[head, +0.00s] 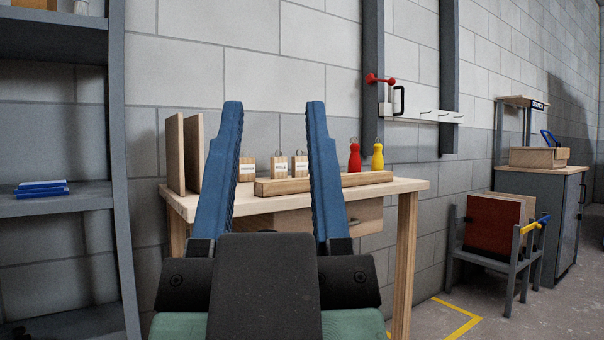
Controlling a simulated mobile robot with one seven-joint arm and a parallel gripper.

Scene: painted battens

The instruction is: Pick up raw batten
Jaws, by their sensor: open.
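A long raw wooden batten (355,180) lies flat on the wooden workbench (412,186), running left to right near its front. My gripper (274,106) is open, with two long blue fingers pointing up and forward in the foreground. The batten shows between the fingers and on past the right finger, which hides part of it. Nothing is held. In this view I cannot tell how far the fingertips are from the batten.
Several labelled wooden blocks (280,167) stand behind the batten. A red bottle-shaped item (354,160) and a yellow one (377,158) stand behind its right part. Upright boards (174,155) stand at the bench's left. A grey shelf (62,203) is at left, a rack (494,223) at right.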

